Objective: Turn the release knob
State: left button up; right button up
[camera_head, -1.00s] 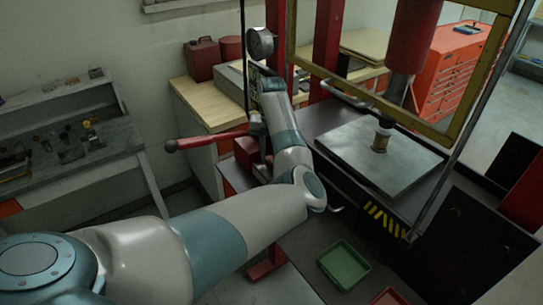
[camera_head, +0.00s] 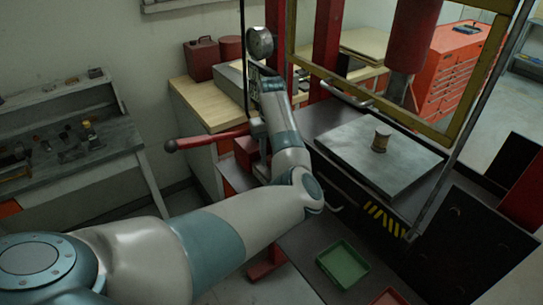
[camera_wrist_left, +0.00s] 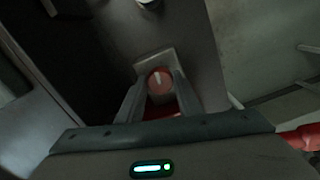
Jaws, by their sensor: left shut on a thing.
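The release knob (camera_wrist_left: 160,80) is round and red with a pale stripe across its face. It shows in the middle of the left wrist view. My left gripper (camera_wrist_left: 160,88) has one finger on each side of the knob and is shut on it. In the head view my left arm reaches from the lower left to the press, and its own links hide the gripper and knob. My right gripper is not in view.
A pressure gauge (camera_head: 260,42) stands just beyond my wrist. A red lever (camera_head: 205,141) sticks out left. The press has a yellow guard frame (camera_head: 375,100), a red ram (camera_head: 411,35) and a grey plate (camera_head: 350,150) bearing a small cylinder (camera_head: 382,139). A green tray (camera_head: 343,264) lies in front.

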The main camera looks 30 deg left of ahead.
pick_arm(q)
jog(key=o, duration=1)
jog(key=shift+o, duration=0.2)
jog(key=shift+r, duration=0.2)
jog(key=shift+r+b, duration=0.2)
jog(key=shift+b, duration=0.15)
notch_tip(320, 180, up, 6)
jog(key=b, duration=0.3)
jog(key=shift+r, duration=0.2)
jog(key=shift+r+b, duration=0.4)
jog(key=shift+r, duration=2.05)
